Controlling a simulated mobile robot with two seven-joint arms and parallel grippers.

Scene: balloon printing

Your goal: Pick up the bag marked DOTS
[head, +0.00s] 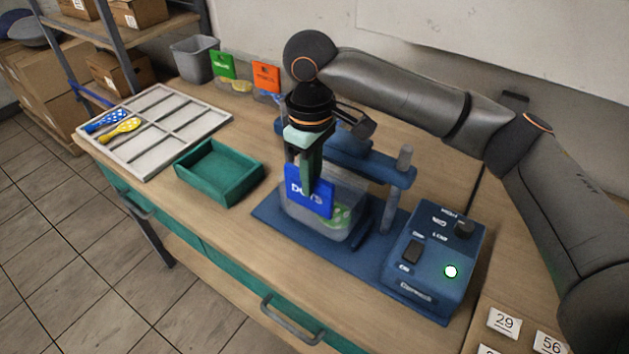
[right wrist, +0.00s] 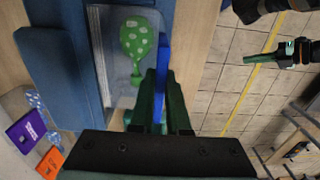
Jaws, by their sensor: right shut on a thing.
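The blue DOTS card (head: 309,192) of the bag is between the fingers of my right gripper (head: 305,170), which is shut on it. In the right wrist view the card (right wrist: 164,65) shows edge-on between the green fingers. A clear pouch (head: 350,212) shows behind and beside the card, over the blue press base. A green balloon with white dots (right wrist: 138,40) shows through it. I cannot tell whether the pouch touches the base. What looks like my left gripper (right wrist: 268,57) is at the far right of the wrist view, its opening unclear.
Bags with green (head: 223,65) and orange (head: 266,77) cards stand at the back. A green tray (head: 232,198) and a divided rack (head: 165,140) lie to the left. The press post (head: 388,208) and control box (head: 437,255) are close on the right.

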